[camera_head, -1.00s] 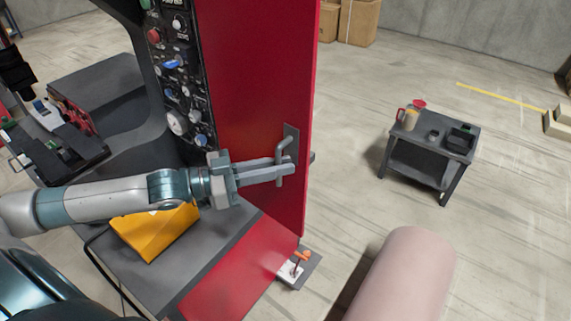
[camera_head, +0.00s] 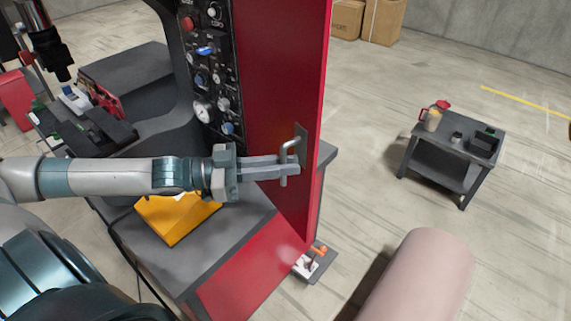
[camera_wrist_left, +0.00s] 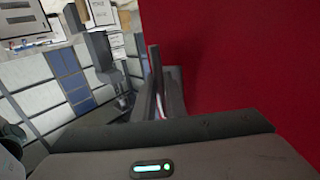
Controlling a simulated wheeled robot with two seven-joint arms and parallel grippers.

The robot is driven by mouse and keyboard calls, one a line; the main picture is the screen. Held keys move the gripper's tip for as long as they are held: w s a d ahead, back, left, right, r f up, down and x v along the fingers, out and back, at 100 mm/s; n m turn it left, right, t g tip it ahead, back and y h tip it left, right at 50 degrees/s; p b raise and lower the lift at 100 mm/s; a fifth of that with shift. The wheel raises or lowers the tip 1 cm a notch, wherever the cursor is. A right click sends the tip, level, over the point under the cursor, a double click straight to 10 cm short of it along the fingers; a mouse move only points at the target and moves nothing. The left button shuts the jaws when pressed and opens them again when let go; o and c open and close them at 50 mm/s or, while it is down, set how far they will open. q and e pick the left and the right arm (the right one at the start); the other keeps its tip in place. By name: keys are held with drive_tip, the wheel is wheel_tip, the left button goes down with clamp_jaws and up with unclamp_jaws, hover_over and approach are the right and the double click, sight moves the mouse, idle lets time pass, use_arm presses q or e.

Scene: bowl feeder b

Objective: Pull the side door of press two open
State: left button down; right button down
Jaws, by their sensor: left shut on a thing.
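The red side door (camera_head: 280,100) of the press stands upright in the middle of the head view. A grey bar handle (camera_head: 298,150) on a dark plate sits near its right edge. My left gripper (camera_head: 290,168) reaches in from the left and is shut on the handle bar. In the left wrist view the red door (camera_wrist_left: 240,60) fills the right side, and the finger (camera_wrist_left: 155,80) shows beside it; the grip itself is hidden there. My right gripper is not in view.
A control panel (camera_head: 205,75) with knobs and a gauge is left of the door. A yellow box (camera_head: 178,218) lies on a grey surface below my arm. A dark side table (camera_head: 437,163) stands right on open floor. A pale pink rounded shape (camera_head: 420,280) fills the bottom right.

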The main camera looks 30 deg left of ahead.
use_arm(q)
drive_tip(key=shift+f, duration=0.2)
drive_tip(key=c, duration=2.1)
unclamp_jaws()
drive_tip(key=shift+r, duration=0.15)
drive_tip(key=shift+s+a, duration=0.1)
drive_tip(key=p+v, duration=1)
drive_tip(key=v, duration=0.7)
